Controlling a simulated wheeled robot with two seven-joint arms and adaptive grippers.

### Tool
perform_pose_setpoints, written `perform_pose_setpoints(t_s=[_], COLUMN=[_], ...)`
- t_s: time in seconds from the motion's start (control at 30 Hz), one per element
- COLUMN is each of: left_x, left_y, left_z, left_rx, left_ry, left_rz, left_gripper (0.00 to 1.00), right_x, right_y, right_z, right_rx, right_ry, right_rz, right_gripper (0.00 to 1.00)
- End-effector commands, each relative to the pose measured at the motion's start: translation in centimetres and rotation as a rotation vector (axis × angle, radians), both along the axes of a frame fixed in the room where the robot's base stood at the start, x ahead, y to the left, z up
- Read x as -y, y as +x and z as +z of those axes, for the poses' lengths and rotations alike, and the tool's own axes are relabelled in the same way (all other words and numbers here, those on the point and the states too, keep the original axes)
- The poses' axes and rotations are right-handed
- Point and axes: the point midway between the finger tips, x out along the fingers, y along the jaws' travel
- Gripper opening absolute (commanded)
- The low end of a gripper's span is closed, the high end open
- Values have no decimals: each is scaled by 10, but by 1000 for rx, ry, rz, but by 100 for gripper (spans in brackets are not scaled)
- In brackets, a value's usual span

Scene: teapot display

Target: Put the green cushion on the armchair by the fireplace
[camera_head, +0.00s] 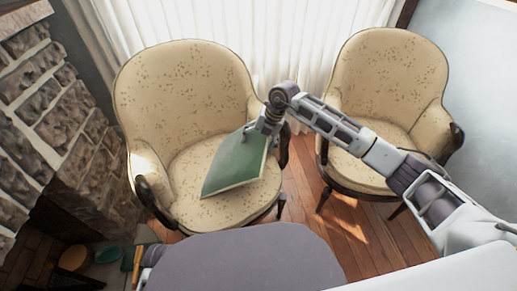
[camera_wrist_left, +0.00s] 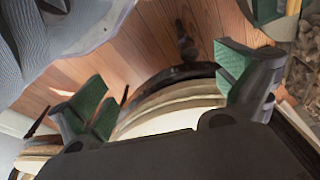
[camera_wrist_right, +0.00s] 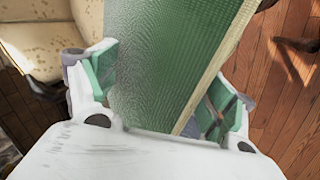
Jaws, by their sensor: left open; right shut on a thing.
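The green cushion (camera_head: 234,165) has a pale edge and is tilted over the seat of the left armchair (camera_head: 186,85), the one beside the stone fireplace (camera_head: 62,120). I cannot tell whether its lower edge touches the seat. My right gripper (camera_head: 262,131) is shut on the cushion near its upper right corner. In the right wrist view the cushion (camera_wrist_right: 165,60) lies between the green finger pads. My left gripper (camera_wrist_left: 165,95) is open and empty in the left wrist view, above the floor and a chair's curved edge. In the head view its fingers are not clearly visible.
A second armchair (camera_head: 385,75) stands at the right, under my right arm. White curtains (camera_head: 290,40) hang behind both chairs. Wooden floor (camera_head: 345,235) shows between and in front of them. A grey rounded surface (camera_head: 245,260) fills the bottom middle. Small orange and teal items lie by the fireplace.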

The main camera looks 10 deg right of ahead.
Motion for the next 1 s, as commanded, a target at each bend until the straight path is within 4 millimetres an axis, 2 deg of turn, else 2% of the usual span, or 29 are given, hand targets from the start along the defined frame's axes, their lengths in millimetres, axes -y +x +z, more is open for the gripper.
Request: perform_pose_setpoints(t_s=[0.17, 0.33, 0.47, 0.8, 0.83, 0.93, 1.0], left_x=[1, 3, 4, 4, 4, 4, 4], left_y=[1, 6, 8, 5, 5, 5, 5], left_z=[1, 14, 19, 15, 16, 15, 15], left_rx=[4, 31, 41, 31, 31, 30, 30], left_ry=[-5, -14, -16, -14, -14, -13, -13], left_rz=[-1, -2, -2, -2, -2, -3, -3], left_gripper=[100, 100, 100, 100, 100, 100, 100], right_x=[0, 0, 0, 0, 0, 0, 0], right_y=[0, 0, 0, 0, 0, 0, 0], right_z=[-23, -39, -41, -43, -44, -43, -43], right_rx=[0, -1, 1, 1, 0, 0, 0], right_ry=[0, 1, 1, 1, -1, -1, -1], right_rz=[-1, -1, 0, 0, 0, 0, 0], right_gripper=[21, 21, 21, 21, 86, 99, 100])
